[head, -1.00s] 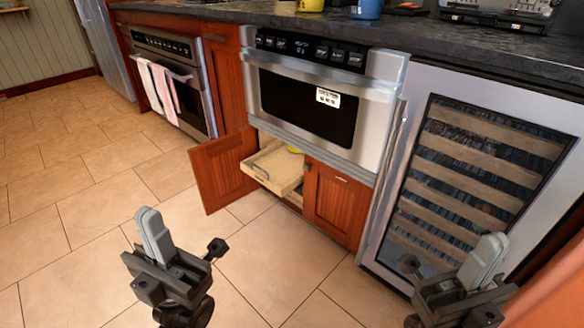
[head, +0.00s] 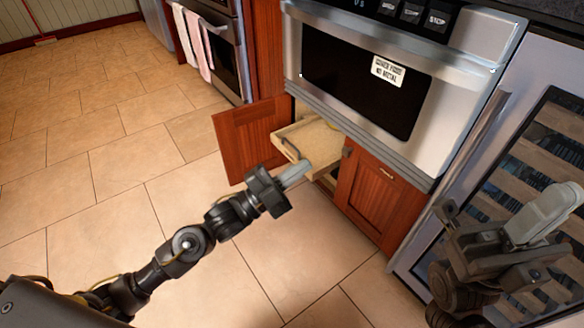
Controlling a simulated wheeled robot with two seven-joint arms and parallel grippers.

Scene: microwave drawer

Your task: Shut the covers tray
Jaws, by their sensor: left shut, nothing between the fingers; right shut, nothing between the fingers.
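The covers tray (head: 312,138) is a light wooden pull-out tray in the cabinet under the microwave. It sticks out past the cabinet front, between the open left door (head: 250,139) and the right door (head: 376,200). My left gripper (head: 297,172) is shut and empty, with its fingertips at the tray's front in the picture; I cannot tell whether they touch it. The gripper hides part of the tray's near front edge. My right gripper (head: 550,212) is shut and empty at the right, in front of the wine cooler.
The microwave (head: 450,75) sits above the cabinet. The wine cooler (head: 540,150) stands on the right. An oven with hanging towels (head: 196,45) is at the back left. The tiled floor (head: 110,120) on the left is clear.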

